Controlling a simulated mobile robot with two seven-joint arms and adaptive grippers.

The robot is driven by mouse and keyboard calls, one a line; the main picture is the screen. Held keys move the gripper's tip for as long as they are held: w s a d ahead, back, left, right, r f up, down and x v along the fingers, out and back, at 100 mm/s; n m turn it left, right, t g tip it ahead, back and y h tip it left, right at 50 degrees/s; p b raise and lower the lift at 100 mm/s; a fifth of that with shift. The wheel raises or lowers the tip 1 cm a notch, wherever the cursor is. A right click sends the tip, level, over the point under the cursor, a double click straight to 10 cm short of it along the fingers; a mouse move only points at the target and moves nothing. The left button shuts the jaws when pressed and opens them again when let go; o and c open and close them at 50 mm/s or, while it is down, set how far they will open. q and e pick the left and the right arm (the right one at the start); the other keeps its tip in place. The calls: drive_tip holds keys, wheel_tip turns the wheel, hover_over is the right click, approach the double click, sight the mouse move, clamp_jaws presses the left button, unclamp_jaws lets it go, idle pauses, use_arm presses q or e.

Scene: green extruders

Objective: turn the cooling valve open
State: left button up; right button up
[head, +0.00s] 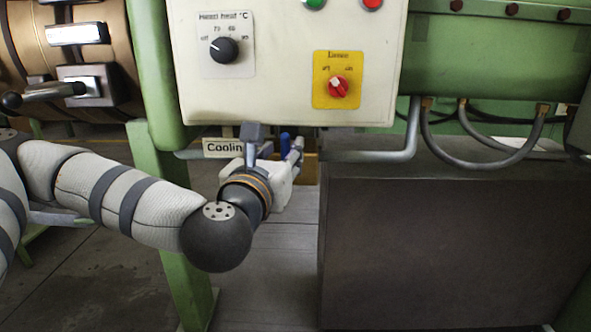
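A white label reading "Cooling" (222,148) hangs below the cream control box, partly covered at its right end. Just right of it, a small blue part (285,139), which looks like the cooling valve's handle, sticks up under the box. The pipe and the rest of the valve are mostly hidden behind my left gripper. My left gripper (295,152) reaches forward from the left and is at the blue part in the picture. I cannot tell whether it touches it, or whether its fingers are open or shut. My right gripper is not in view.
The control box (290,112) overhangs the valve area, with a black heat knob (224,50) and a red knob on a yellow plate (338,87). A grey pipe (385,154) and a large dark cabinet (440,250) stand to the right. A green post (180,230) stands left.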

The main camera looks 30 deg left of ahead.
use_arm(q)
drive_tip(key=shift+w+a+r+p, duration=0.1)
drive_tip(key=shift+w+a+p, duration=0.2)
drive_tip(key=shift+w+p, duration=0.25)
drive_tip(key=shift+w+a+r, duration=0.1)
drive_tip(key=shift+w+a, duration=0.05)
drive_tip(key=shift+w, duration=0.5)
clamp_jaws()
